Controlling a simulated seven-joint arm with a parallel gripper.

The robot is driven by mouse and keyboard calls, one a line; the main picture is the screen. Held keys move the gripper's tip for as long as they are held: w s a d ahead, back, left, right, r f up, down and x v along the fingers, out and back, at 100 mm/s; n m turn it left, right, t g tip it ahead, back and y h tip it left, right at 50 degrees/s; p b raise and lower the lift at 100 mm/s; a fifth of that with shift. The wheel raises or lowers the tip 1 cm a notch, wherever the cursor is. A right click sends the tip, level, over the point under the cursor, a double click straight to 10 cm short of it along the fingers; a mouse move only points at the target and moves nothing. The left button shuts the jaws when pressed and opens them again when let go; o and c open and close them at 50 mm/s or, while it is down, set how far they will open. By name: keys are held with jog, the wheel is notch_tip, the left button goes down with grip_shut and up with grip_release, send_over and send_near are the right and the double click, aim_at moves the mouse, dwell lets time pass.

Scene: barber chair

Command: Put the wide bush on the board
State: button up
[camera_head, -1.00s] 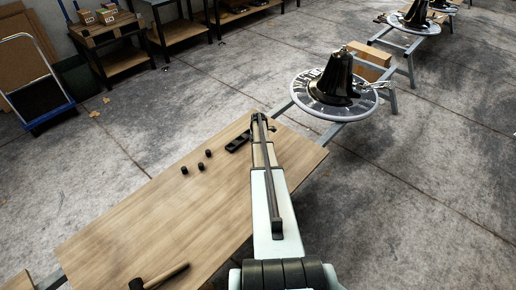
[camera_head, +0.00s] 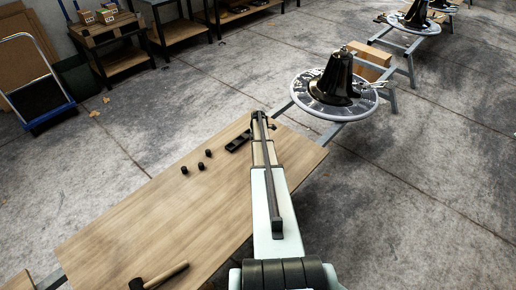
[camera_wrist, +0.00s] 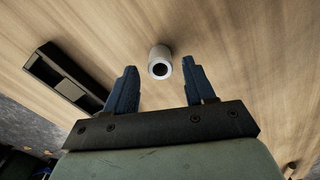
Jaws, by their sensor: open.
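A pale grey cylindrical bush (camera_wrist: 160,54) with a dark round hole shows in the wrist view, on the wooden surface beyond the fingertips. It lies in line with the gap between them; I cannot tell whether it is the wide one. My gripper (camera_wrist: 164,82) is open, with nothing between its blue fingers. In the head view my gripper (camera_head: 262,118) is over the far part of the table, and my arm seems to hide that bush. A black board with recesses (camera_head: 238,142) lies left of my gripper; it also shows at left in the wrist view (camera_wrist: 65,75).
Three small dark cylinders (camera_head: 200,166) stand on the wooden table (camera_head: 150,215), left of the board. A hammer (camera_head: 165,275) lies at the near edge. A dark bell on a round disc (camera_head: 335,92) stands beyond the table. The table's middle is clear.

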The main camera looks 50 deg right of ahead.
notch_tip(320, 180, up, 11)
dwell(0.4)
jog(key=shift+f, duration=0.1)
